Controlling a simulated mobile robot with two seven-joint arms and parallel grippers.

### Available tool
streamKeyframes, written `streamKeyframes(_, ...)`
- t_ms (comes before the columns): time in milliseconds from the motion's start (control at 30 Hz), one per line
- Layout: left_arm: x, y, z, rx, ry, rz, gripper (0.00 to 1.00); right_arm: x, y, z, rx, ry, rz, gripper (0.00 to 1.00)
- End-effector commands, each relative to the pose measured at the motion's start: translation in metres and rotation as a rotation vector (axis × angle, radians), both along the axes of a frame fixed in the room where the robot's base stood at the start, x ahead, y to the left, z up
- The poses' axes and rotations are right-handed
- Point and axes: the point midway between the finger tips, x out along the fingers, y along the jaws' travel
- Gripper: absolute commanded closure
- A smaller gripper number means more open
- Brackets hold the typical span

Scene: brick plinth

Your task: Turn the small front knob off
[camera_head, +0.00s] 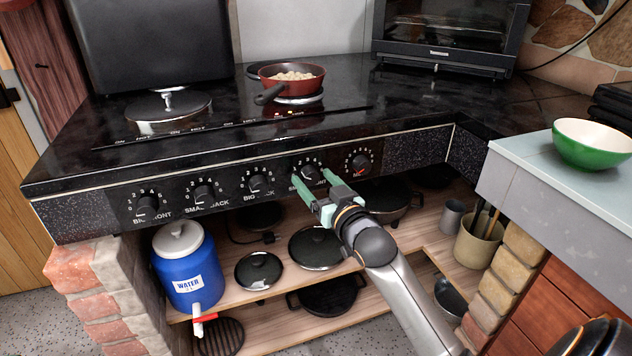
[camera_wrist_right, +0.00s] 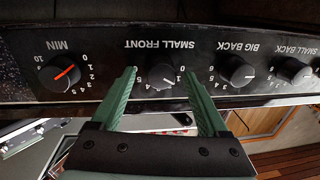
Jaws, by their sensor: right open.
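The small front knob (camera_wrist_right: 162,76) is a black dial under the label SMALL FRONT, which appears upside down in the right wrist view. It also shows in the head view (camera_head: 311,173) on the stove's front panel. A pale mark on it points toward the lower right in the wrist view; the exact number is unclear. My right gripper (camera_head: 311,176) is open, with its green fingers reaching to the panel on either side of this knob. In the wrist view the fingers (camera_wrist_right: 159,78) flank the knob with gaps; no contact shows. My left gripper is not in view.
Other knobs flank it: the big back knob (camera_head: 258,183) and the timer knob with a red pointer (camera_head: 361,162). A red pan (camera_head: 308,78) stands on a hob above. Below, a shelf (camera_head: 232,293) holds pans and a blue water container (camera_head: 191,268). A counter (camera_head: 540,178) juts forward at right.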

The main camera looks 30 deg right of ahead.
Motion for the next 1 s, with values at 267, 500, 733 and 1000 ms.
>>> streamKeyframes(267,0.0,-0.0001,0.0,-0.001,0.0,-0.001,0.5,-0.0003,-0.0001,-0.0001,-0.001,0.0,0.0,0.49)
streamKeyframes(500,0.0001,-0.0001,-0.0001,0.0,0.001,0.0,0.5,-0.0004,0.0,-0.0002,0.0,0.0,0.0,0.76)
streamKeyframes(733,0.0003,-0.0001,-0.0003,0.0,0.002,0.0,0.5,-0.0004,0.0,-0.0003,0.0,0.0,0.0,1.0)
streamKeyframes(1000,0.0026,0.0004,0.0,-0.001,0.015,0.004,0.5,-0.0004,0.0001,0.0004,-0.009,0.002,0.0,1.0)
